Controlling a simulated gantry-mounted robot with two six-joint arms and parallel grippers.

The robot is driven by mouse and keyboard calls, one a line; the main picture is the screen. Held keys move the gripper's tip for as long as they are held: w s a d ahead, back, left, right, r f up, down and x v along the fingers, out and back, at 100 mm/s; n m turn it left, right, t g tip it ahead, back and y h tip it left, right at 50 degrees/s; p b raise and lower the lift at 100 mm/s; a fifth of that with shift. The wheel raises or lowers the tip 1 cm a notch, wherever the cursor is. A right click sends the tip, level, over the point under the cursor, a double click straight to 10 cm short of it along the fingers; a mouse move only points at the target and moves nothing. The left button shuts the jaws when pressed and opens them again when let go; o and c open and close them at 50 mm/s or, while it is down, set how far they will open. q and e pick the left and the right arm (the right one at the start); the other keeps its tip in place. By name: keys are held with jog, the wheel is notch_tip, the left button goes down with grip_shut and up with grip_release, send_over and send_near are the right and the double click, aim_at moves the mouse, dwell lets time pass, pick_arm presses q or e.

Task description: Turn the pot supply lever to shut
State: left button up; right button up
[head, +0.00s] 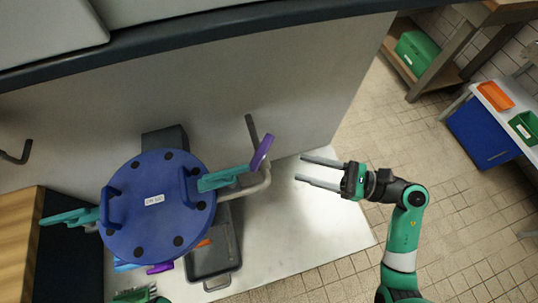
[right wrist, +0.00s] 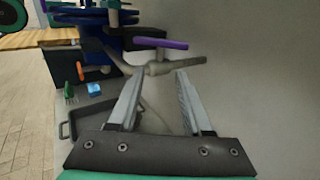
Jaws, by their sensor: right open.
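The purple handle also shows in the right wrist view (right wrist: 160,43), beyond my fingertips, over a grey pipe. I cannot read which lever is the pot supply. My right gripper (head: 300,169) is open and empty, to the right of the purple handle and apart from it. In the right wrist view, the space between its fingers (right wrist: 162,72) is empty. My left gripper is not in view.
A grey bent pipe (head: 258,188) runs right of the lid. A pale wall panel (head: 300,85) stands close behind. A dark tray (head: 213,262) lies below on the metal floor plate (head: 305,235). Tiled floor is free to the right, before a blue box (head: 487,133).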

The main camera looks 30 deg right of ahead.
aim_at(265, 157)
jog(key=b+x, duration=0.1)
jog(key=x, duration=0.8)
jog(key=shift+w+a, duration=0.1)
jog(key=shift+w, duration=0.05)
grip_shut()
